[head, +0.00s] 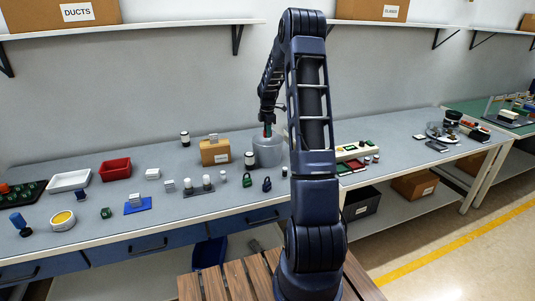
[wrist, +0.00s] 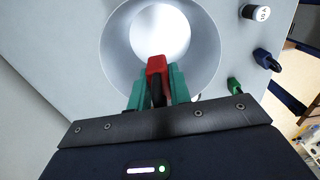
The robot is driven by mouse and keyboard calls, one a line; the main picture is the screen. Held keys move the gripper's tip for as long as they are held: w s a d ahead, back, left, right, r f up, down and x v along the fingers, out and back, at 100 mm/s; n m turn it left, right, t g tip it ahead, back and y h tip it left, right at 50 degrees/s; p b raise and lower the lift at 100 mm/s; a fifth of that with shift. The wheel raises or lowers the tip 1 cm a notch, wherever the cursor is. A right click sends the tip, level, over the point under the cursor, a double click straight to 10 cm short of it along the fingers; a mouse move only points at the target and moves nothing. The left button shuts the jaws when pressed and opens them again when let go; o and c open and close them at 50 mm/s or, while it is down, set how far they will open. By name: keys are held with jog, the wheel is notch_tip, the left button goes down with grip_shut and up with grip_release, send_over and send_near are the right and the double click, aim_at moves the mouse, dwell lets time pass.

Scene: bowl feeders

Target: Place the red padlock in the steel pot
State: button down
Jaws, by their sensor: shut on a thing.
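The red padlock (wrist: 156,66) is held between the green fingers of my gripper (wrist: 158,84); its dark shackle points back toward the gripper. In the wrist view it lies in front of the open mouth of the steel pot (wrist: 118,50), whose bright inside shows beyond it. In the head view the pot (head: 267,155) is a grey cylinder on the table, and my gripper (head: 267,130) points down at its mouth. A small bit of red shows there at the fingertips. How deep the padlock sits relative to the rim cannot be told.
A green padlock (head: 247,180) and a blue padlock (head: 267,184) stand in front of the pot. My arm hides part of the table to the right.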

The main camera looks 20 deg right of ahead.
notch_tip(320, 180, down, 13)
jog(key=shift+f, duration=0.2)
dwell(0.4)
jog(key=shift+f, duration=0.1)
jog(key=c, duration=1.3)
grip_release()
